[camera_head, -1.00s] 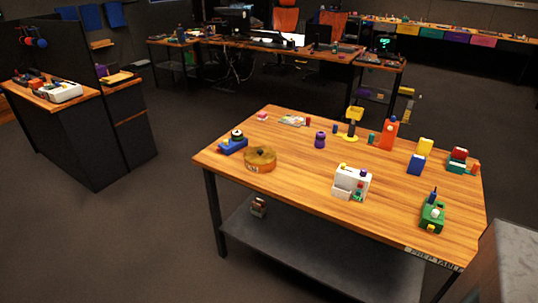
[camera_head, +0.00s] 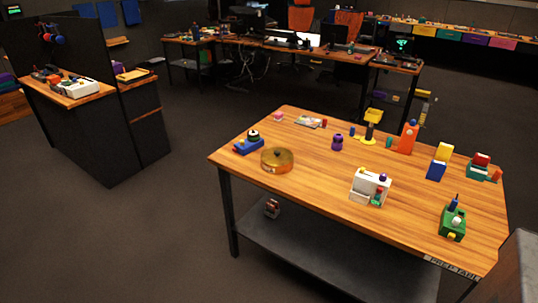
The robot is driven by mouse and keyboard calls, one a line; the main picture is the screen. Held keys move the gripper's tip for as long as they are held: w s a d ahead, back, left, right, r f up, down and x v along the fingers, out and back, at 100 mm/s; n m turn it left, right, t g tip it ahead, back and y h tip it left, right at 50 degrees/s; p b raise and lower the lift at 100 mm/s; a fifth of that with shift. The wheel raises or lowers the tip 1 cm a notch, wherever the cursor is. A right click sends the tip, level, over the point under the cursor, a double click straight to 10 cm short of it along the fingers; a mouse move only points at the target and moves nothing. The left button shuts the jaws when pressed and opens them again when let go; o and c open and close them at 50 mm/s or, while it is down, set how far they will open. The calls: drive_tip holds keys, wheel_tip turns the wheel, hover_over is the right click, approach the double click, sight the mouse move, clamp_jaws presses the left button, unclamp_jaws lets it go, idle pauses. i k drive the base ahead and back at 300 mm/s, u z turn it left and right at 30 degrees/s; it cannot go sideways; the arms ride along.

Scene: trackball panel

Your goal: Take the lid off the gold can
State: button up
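The gold can (camera_head: 277,162) is a low, wide, round can near the left front part of the wooden table. A small dark knob shows on its top, and the lid (camera_head: 278,154) appears to be on the can. The seam between lid and can is too small to make out. My gripper is not in view.
The wooden table (camera_head: 320,185) has a grey lower shelf (camera_head: 310,255). A white box-like object (camera_head: 369,188) stands to the right. Open floor (camera_head: 150,230) lies left of the table.

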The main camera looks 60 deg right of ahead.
sight(274, 156)
drive_tip(key=i, duration=0.9)
drive_tip(key=z, duration=0.05)
